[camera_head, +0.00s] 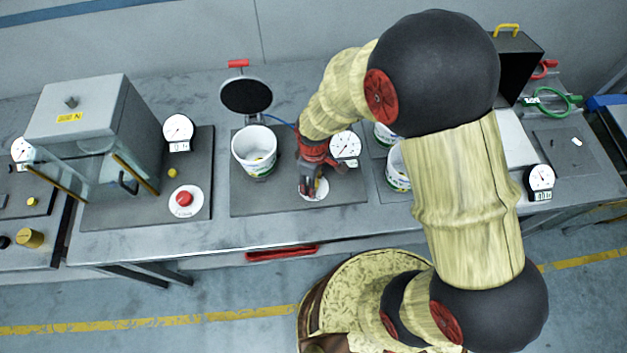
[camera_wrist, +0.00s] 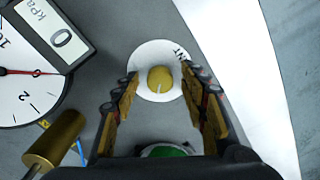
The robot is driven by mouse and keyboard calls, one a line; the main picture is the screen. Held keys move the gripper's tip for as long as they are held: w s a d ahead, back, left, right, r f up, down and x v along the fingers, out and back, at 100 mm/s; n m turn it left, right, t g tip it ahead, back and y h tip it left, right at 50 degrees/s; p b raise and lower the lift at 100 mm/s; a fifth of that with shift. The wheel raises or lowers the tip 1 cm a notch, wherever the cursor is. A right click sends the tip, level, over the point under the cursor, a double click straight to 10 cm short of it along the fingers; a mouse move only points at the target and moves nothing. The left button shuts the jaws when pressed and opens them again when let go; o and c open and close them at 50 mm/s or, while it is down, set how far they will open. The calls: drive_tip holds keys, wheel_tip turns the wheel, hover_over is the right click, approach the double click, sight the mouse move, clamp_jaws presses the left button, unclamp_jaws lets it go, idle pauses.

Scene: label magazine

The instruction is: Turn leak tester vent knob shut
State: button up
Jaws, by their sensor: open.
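The vent knob (camera_wrist: 160,79) is a small round yellow knob with a white pointer line, on a white disc (camera_wrist: 150,55) with partly visible lettering. In the wrist view it sits between the two fingers of my gripper (camera_wrist: 160,75), with a gap on both sides; contact does not show. My gripper (camera_head: 308,188) is open and points down over the white disc (camera_head: 322,187) in the head view, where the knob itself is hidden. The leak tester's dial gauge (camera_wrist: 25,75) is left of the knob, its display reading 0 kPa.
A brass cylinder (camera_wrist: 55,142) stands at lower left in the wrist view, and a green round part (camera_wrist: 168,151) lies below the knob. A white tub (camera_head: 254,150) stands left of my gripper, below a raised black lid (camera_head: 246,95).

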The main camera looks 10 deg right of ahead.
wheel_tip(320, 180, up, 12)
idle(0.6)
idle(0.5)
drive_tip(key=s+d+r+m+t+b, duration=0.5)
drive_tip(key=s+d+r+m+b, duration=0.3)
drive_tip(key=s+d+r+m, duration=0.3)
wheel_tip(320, 180, up, 3)
drive_tip(key=shift+s+d+f+t+b, duration=0.2)
drive_tip(key=shift+s+d+t+b, duration=0.15)
drive_tip(key=shift+s+d, duration=0.25)
drive_tip(key=shift+s+a, duration=0.1)
drive_tip(key=shift+s, duration=0.05)
